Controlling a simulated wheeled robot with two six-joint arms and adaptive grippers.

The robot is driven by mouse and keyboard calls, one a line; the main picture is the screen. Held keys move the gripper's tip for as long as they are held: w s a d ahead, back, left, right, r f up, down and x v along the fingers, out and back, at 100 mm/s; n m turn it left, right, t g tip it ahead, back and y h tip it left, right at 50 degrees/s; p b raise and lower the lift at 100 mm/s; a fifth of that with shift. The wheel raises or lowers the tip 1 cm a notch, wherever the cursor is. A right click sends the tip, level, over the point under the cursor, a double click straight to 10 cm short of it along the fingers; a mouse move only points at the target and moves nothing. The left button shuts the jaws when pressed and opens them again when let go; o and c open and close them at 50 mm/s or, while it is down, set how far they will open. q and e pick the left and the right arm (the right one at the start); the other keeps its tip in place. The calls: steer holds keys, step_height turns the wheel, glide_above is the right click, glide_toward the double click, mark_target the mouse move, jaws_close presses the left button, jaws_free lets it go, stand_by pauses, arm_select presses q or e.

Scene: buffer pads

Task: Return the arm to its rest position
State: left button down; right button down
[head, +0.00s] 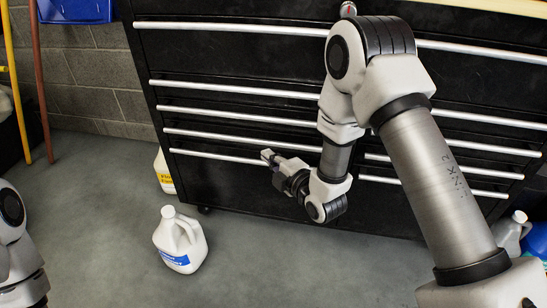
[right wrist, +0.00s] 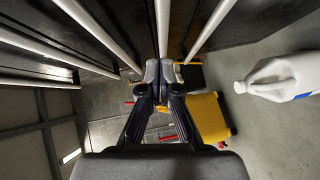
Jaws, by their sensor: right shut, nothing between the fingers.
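My right arm (head: 425,165) reaches in from the lower right in the head view and bends down in front of a black drawer cabinet (head: 250,50). My right gripper (head: 268,156) points left, close to the cabinet's lower drawers. In the right wrist view its two fingertips (right wrist: 160,72) are together, with nothing held between them. My left arm (head: 18,245) shows only in part at the left edge of the head view; its gripper is out of frame.
A white jug with a blue label (head: 180,240) stands on the grey floor (head: 100,190), and another jug (head: 163,172) is by the cabinet's left side. More bottles (head: 512,232) stand at the right. Yellow and red poles (head: 40,85) lean at the left.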

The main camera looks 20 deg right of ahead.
steer(key=f+p+v, duration=0.1)
steer(key=p+v, duration=0.1)
steer(key=v, duration=0.7)
steer(key=s+a+f+m+g+h, duration=0.1)
steer(key=s+f+m+g, duration=0.25)
steer(key=s+f, duration=0.45)
steer(key=s+f+m+g+h, duration=0.15)
steer(key=s+f+g, duration=0.35)
steer(key=f, duration=0.6)
steer(key=s+d+f+m+g, duration=0.1)
steer(key=s+f+m+g, duration=0.1)
steer(key=s+m+g, duration=0.35)
steer(key=s+d+f+m+g, duration=0.1)
steer(key=s+f+m+g, duration=0.15)
steer(key=s+m, duration=0.5)
step_height(320, 180, up, 33)
steer(key=m+p, duration=0.1)
steer(key=p, duration=3.2)
steer(key=shift+w+d+h, duration=0.15)
steer(key=shift+d+h, duration=0.05)
steer(key=shift+h, duration=0.25)
